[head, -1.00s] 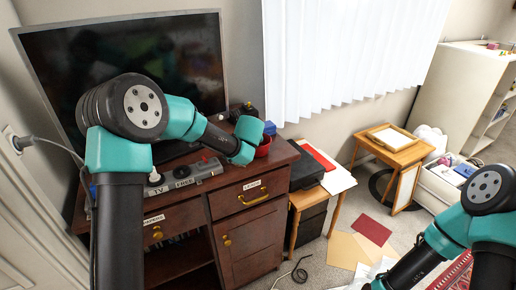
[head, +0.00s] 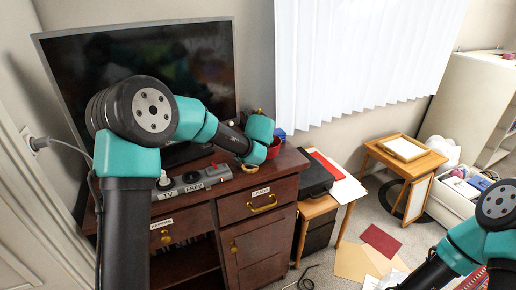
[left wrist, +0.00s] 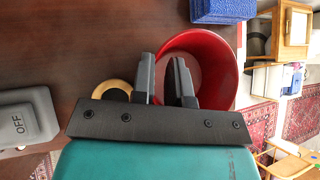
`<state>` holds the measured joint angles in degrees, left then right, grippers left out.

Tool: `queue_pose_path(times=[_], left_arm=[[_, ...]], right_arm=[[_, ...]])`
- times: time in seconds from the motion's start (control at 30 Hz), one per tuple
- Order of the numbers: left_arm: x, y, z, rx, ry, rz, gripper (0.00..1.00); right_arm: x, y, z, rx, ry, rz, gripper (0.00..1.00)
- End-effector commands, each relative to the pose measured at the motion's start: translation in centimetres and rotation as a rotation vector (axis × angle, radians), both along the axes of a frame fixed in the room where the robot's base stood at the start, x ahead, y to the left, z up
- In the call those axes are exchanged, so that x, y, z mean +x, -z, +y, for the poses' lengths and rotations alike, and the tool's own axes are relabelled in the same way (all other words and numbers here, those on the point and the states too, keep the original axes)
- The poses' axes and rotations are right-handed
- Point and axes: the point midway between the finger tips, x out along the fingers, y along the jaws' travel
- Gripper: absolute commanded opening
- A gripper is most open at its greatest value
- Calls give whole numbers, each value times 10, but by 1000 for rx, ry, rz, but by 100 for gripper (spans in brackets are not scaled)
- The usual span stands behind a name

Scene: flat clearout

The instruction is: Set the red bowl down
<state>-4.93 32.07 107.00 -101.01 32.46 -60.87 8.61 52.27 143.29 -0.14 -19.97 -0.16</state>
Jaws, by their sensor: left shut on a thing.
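The red bowl (head: 273,149) is at the right rear of the brown desk (head: 287,168), partly hidden behind my left gripper (head: 256,153). In the left wrist view the red bowl (left wrist: 222,72) shows its open side. My left gripper (left wrist: 163,80) is shut on the bowl's wall, one finger outside and one inside. I cannot tell whether the bowl touches the desk top. My right arm comes in at the lower right of the head view; its gripper is outside the picture.
A blue object (left wrist: 222,11) lies close beside the bowl. A tan ring-shaped item (left wrist: 112,90) is on the desk on the other side. A grey power strip (head: 195,181) lies left. A black printer-like box (head: 314,176) stands right of the desk, and a television (head: 140,75) behind.

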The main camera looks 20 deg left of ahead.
Motion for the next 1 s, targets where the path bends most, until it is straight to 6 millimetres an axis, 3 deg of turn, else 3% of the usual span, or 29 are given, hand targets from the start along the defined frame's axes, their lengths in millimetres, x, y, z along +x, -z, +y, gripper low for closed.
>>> queue_pose_path(times=[0.07,0.27,0.7,1.0], left_arm=[[0,-11,0,-1,0,-5,0],[-27,-13,-9,1,2,-1,0],[-122,-23,-41,0,3,-2,0],[-151,-25,-51,1,1,-1,0]], right_arm=[[0,0,0,0,0,0,43],[0,0,0,0,0,0,43],[0,0,0,0,0,0,43],[0,0,0,0,0,0,43]])
